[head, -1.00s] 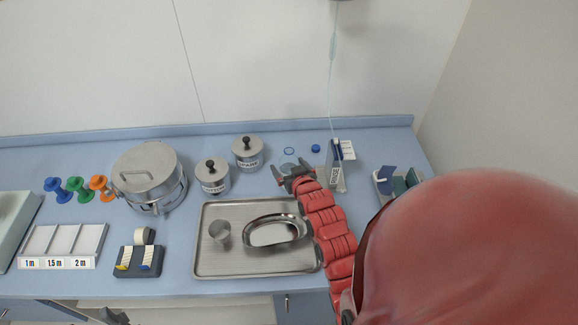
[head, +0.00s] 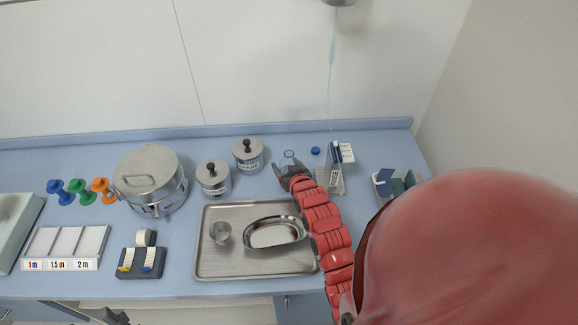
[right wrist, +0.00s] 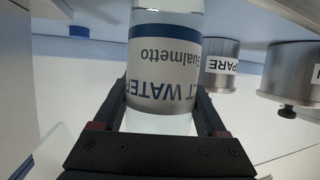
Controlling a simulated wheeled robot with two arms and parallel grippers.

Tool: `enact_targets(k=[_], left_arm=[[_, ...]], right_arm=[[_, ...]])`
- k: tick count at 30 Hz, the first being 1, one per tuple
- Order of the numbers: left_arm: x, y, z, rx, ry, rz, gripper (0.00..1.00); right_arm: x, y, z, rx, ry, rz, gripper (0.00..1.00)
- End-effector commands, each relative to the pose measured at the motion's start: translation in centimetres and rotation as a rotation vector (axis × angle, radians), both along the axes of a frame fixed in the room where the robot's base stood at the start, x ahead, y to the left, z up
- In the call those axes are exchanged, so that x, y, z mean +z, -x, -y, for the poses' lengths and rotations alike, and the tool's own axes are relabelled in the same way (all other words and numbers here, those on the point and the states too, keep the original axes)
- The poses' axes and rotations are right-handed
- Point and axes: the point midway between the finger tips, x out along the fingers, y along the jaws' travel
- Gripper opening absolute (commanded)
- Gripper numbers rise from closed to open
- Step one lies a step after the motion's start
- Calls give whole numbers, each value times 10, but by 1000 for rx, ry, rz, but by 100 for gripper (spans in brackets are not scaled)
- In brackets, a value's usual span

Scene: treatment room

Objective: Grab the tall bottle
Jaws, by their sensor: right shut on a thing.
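The tall bottle (right wrist: 165,75) is clear, with a white, blue and grey label that reads upside down in the right wrist view. In the head view only its round open top (head: 289,155) shows clearly, behind my right gripper (head: 288,170). My right gripper (right wrist: 165,115) is shut on the bottle, with one finger on each side of its body around the label. Part of my left gripper (head: 115,317) shows at the bottom left edge of the head view. Its jaws are too cut off to judge.
A loose blue cap (head: 315,150) and a grey holder (head: 333,178) are right of the bottle. Two lidded metal canisters (head: 248,155) (head: 213,178) stand to its left. A steel tray (head: 213,268) with a cup and an oval dish lies in front.

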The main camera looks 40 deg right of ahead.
Motion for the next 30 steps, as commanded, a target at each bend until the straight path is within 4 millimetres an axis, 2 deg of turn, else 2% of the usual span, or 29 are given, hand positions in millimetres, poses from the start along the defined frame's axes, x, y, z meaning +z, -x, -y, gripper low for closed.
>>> enact_targets(k=[1,2,3,16,22,30], left_arm=[[0,0,0,0,0,0,50],[0,0,0,0,0,0,50],[0,0,0,0,0,0,50],[-4,0,0,0,0,0,50],[-11,0,0,0,0,0,50],[-24,0,0,0,0,0,50]], right_arm=[[0,0,0,0,0,0,10],[0,0,0,0,0,0,5],[0,0,0,0,0,0,4],[7,-1,0,0,1,4,4],[20,0,0,0,2,3,4],[49,0,0,0,1,5,4]])
